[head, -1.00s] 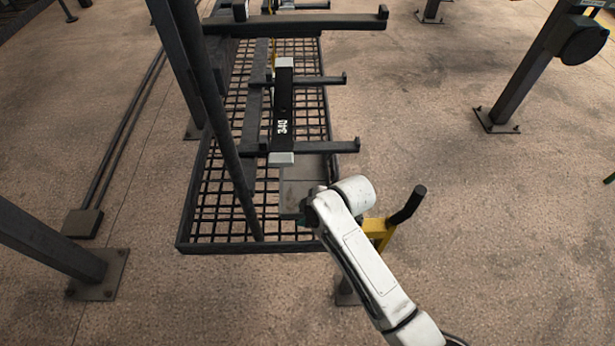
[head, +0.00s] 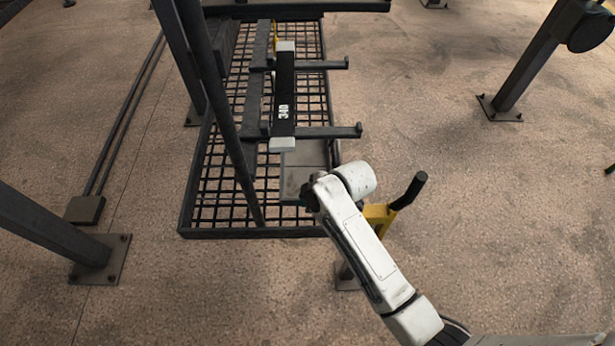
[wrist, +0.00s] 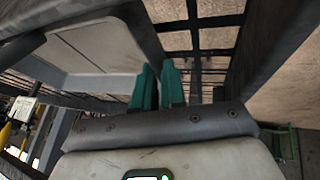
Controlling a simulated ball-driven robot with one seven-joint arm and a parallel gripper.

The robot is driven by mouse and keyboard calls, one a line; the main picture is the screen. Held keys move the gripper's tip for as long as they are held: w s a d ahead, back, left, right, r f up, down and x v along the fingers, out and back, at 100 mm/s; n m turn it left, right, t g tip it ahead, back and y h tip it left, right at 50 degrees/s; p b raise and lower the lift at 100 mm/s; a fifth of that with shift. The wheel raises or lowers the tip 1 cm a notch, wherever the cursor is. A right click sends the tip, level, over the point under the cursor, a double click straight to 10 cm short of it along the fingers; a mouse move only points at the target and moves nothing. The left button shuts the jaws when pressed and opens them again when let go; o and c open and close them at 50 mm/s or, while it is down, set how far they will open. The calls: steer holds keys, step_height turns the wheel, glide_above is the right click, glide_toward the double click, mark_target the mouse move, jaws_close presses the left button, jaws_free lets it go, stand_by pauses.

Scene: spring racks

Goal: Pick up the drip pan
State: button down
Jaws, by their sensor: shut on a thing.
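The drip pan (head: 304,168) is a shallow grey tray in the head view, near the front end of the rack, partly hidden by my arm and the black bar. In the wrist view the pan (wrist: 95,48) shows at upper left as a pale floor with a darker raised rim. My gripper (wrist: 157,72) has two green fingers, close together at the pan's right rim, and is shut on that rim. In the head view my white forearm hides the fingers. I cannot tell whether the pan is clear of what lies below it.
A black bar with white ends marked 340 (head: 284,100) lies across dark rack arms (head: 325,132) beyond the pan. A mesh base (head: 215,205) with a raised frame lies below. A yellow bracket with a black handle (head: 408,190) stands close right of my arm. Floor at right is open.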

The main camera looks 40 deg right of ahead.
steer(key=shift+r, duration=0.55)
steer(key=shift+s+r, duration=0.25)
steer(key=s+a, duration=0.2)
steer(key=s, duration=0.1)
steer(key=shift+a+r, duration=0.1)
steer(key=shift+r, duration=0.25)
step_height(320, 180, up, 13)
steer(key=p, duration=0.1)
steer(key=shift+p, duration=0.3)
steer(key=shift+r, duration=0.1)
